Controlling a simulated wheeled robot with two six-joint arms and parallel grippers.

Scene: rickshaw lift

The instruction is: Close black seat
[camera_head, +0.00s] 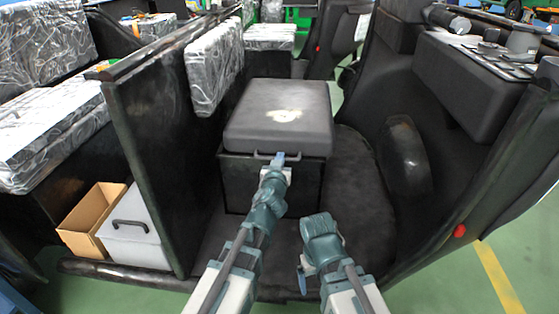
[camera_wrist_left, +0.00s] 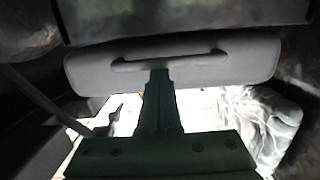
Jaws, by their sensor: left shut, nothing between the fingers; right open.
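The black seat (camera_head: 280,112) is a thick dark cushion with a pale worn patch on top. It lies roughly flat over a black box (camera_head: 262,182) in the middle of the head view. A handle (camera_head: 262,155) runs along its front edge. In the left wrist view the seat (camera_wrist_left: 225,68) and its handle (camera_wrist_left: 185,57) also show. My left gripper (camera_head: 279,159) is shut and empty, its tips at the handle; contact is unclear. It also shows in the left wrist view (camera_wrist_left: 159,76). My right gripper (camera_head: 302,281) is open, low in front of the box, away from the seat.
A dark partition wall (camera_head: 150,150) stands left of the seat. A dark side panel with a rounded bulge (camera_head: 404,155) stands to the right. A cardboard box (camera_head: 92,220) and a grey handled box (camera_head: 135,238) sit beyond the partition. Dark floor lies right of the seat box.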

